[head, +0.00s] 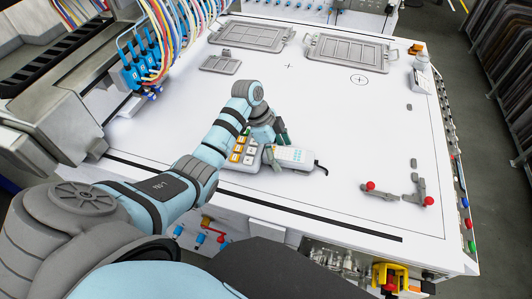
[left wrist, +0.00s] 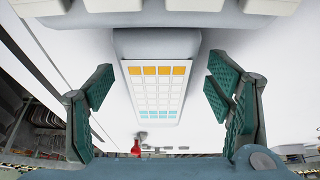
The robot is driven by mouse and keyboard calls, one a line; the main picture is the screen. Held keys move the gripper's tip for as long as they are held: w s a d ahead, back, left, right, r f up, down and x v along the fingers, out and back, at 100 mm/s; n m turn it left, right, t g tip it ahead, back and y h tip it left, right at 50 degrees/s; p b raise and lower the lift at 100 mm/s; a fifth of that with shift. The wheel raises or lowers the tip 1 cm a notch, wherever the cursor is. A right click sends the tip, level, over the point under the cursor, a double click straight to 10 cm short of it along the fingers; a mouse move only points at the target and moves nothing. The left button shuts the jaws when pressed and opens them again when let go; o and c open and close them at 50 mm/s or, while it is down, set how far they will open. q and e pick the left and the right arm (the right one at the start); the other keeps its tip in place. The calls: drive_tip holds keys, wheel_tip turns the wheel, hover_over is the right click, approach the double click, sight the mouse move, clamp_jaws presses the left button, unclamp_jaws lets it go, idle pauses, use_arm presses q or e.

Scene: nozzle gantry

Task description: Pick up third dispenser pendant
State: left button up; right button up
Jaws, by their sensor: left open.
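The dispenser pendant (head: 297,156) is a white handset with a dark cable at its right end, lying on the white table near the front edge. In the left wrist view the pendant (left wrist: 157,95) shows orange, white and light blue keys. My left gripper (head: 277,143) is at the pendant's left part. In the wrist view the open green fingers of my left gripper (left wrist: 160,88) stand on either side of the pendant, with a visible gap on each side. I cannot tell which in order this pendant is. My right gripper does not show.
A grey box with orange and white buttons (head: 236,157) sits just left of the pendant. Grey trays (head: 350,38) lie at the back, and red-knobbed clamps (head: 377,192) at the front right. Blue nozzles with coloured hoses (head: 142,68) stand at the left. The table's middle is clear.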

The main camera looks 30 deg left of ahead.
use_arm(q)
drive_tip(key=shift+s, duration=0.15)
drive_tip(key=shift+c, duration=1)
clamp_jaws()
